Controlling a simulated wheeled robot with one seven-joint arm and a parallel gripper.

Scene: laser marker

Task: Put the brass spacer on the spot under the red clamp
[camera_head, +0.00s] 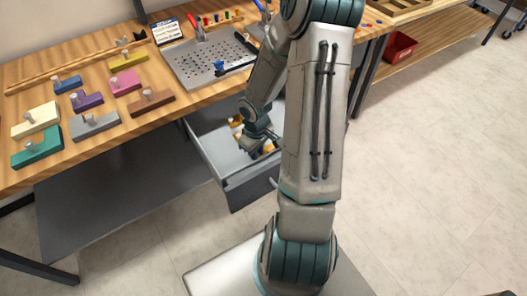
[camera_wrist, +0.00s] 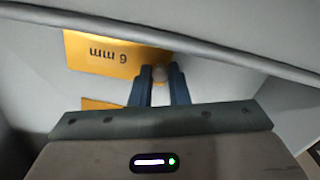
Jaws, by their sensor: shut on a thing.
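The brass spacer (camera_wrist: 105,53), an orange-yellow plate marked "6 mm", shows in the wrist view inside the open drawer (camera_head: 215,155). My gripper (camera_wrist: 160,85) is down in the drawer, its two blue fingers closed on a small grey round knob (camera_wrist: 160,72) at the plate's right end. In the head view my gripper (camera_head: 264,146) is partly hidden by my arm, with orange bits beside it. The red clamp (camera_head: 196,25) stands at the back edge of the perforated metal plate (camera_head: 190,66) on the bench. The spot under it is too small to make out.
Another orange piece (camera_wrist: 100,104) lies in the drawer near my gripper. The drawer walls stand close around it. Coloured knobbed blocks (camera_head: 90,98) fill the bench's left side.

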